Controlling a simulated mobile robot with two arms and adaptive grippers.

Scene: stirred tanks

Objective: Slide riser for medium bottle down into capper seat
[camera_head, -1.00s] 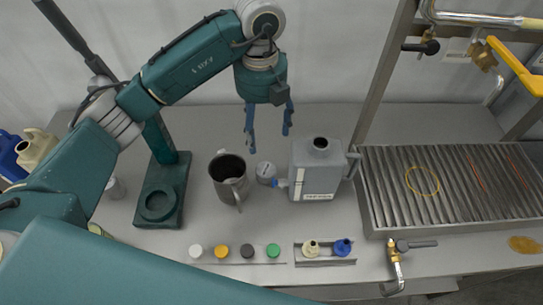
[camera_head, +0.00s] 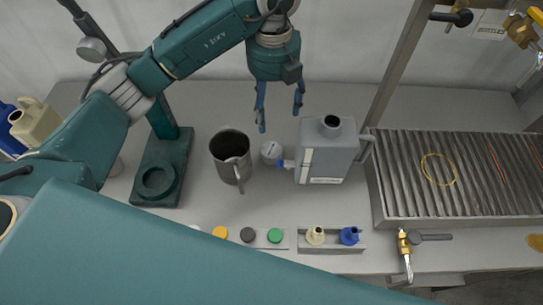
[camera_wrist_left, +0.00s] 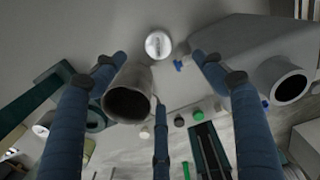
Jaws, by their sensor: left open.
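The capper (camera_head: 158,183) is a dark green stand with a ring-shaped seat in its base, at the left of the bench; the seat looks empty. A small round pale piece with a mark on top (camera_head: 271,152), which looks like the riser, stands between the steel jug and the grey canister. It also shows as a pale disc in the left wrist view (camera_wrist_left: 158,44). My left gripper (camera_head: 280,121) is open and empty, fingers pointing down, above and behind the disc in the head view. Its blue fingers spread wide in the wrist view. My right gripper is not in view.
A steel jug (camera_head: 232,160) stands just left of the disc, and a grey canister (camera_head: 327,152) just right, with a blue spout toward it. Several caps (camera_head: 248,235) line the front edge. A slatted drain tray (camera_head: 465,180) fills the right side.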

